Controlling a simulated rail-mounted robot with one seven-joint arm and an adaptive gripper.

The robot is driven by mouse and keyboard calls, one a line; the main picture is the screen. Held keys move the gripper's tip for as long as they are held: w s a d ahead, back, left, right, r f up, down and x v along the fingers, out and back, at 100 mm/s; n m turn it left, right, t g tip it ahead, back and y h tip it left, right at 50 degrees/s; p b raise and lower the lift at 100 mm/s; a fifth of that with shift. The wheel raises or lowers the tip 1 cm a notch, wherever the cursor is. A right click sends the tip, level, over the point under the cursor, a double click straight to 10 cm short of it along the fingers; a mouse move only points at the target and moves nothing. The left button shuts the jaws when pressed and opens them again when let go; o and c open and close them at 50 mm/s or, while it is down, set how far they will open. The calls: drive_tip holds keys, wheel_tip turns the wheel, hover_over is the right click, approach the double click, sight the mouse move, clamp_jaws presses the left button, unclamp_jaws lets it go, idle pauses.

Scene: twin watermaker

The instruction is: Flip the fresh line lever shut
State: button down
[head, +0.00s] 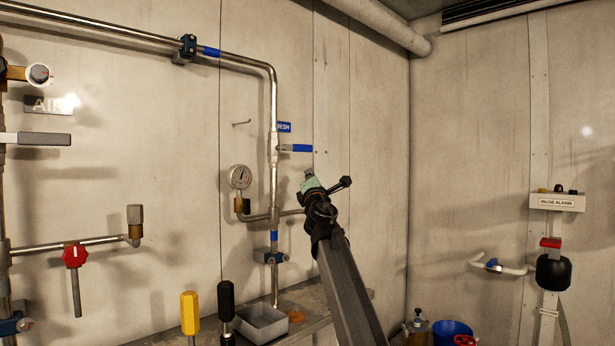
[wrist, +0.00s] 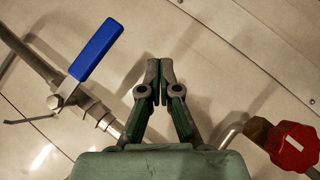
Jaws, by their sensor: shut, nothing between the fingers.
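The fresh line lever is a blue-handled lever (head: 296,148) on a vertical metal pipe (head: 273,110), just below a small blue label (head: 284,127). Its handle points right, crosswise to the pipe. In the wrist view the blue handle (wrist: 96,52) is at upper left, also crosswise to its pipe. My gripper (head: 308,174) is below and slightly right of the lever in the head view. In the wrist view my gripper (wrist: 154,66) has its fingertips together and empty, with a visible gap to the handle.
A pressure gauge (head: 240,177) is left of the pipe. A red knob (wrist: 292,148) is at right in the wrist view. A grey tray (head: 262,323) sits on the bench below. Yellow (head: 190,312) and black (head: 226,300) handles stand in front at lower left.

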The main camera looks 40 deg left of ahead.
drive_tip(key=s+d+f+b, duration=0.1)
drive_tip(key=d+f+b, duration=0.1)
drive_tip(key=d+f, duration=0.4)
drive_tip(key=shift+d+f, duration=0.15)
drive_tip(key=shift+d, duration=0.15)
